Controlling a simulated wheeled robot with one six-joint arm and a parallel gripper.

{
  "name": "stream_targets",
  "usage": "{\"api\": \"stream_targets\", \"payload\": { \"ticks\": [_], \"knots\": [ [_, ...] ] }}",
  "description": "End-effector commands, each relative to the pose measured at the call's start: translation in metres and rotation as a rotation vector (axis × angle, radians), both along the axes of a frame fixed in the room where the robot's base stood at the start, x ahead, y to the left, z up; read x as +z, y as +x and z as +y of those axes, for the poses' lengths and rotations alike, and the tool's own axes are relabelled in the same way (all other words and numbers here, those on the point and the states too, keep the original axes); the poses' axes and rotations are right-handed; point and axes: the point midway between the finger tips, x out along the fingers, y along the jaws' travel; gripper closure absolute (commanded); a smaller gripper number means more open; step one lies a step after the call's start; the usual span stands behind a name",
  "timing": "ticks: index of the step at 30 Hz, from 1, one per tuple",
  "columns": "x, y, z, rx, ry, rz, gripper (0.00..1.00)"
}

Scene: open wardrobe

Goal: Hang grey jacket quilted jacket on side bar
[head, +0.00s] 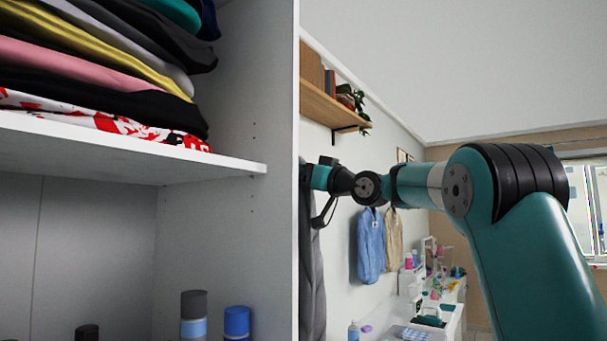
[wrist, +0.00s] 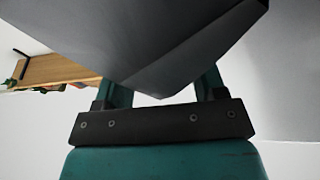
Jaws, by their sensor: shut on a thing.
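The grey jacket (head: 313,270) hangs as a narrow dark strip just outside the wardrobe's side panel in the head view. It also fills the upper middle of the wrist view (wrist: 150,35), close to the camera. My gripper (wrist: 163,88) is shut on the grey cloth, with a finger on each side. In the head view my gripper is at the panel's outer side, its tips hidden behind the panel edge. Most of the jacket is hidden there too. I cannot make out the side bar in either view.
The wardrobe's white side panel (head: 225,235) stands between its shelves and my gripper. Folded clothes (head: 95,75) lie on the upper shelf (head: 235,165). Capped containers (head: 194,315) stand below. A wooden wall shelf (head: 318,105), a blue garment (head: 371,245) and a cluttered white table are beyond.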

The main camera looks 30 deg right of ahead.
Motion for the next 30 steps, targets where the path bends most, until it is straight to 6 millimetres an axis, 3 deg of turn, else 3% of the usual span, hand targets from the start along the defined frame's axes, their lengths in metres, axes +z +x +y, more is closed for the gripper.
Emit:
{"api": "stream_targets", "payload": {
  "ticks": [18, 30],
  "knots": [
    [-0.021, -0.002, 0.000, -0.004, 0.006, -0.036, 1.00],
    [-0.021, -0.003, 0.000, -0.007, 0.007, -0.045, 1.00]
  ]
}}
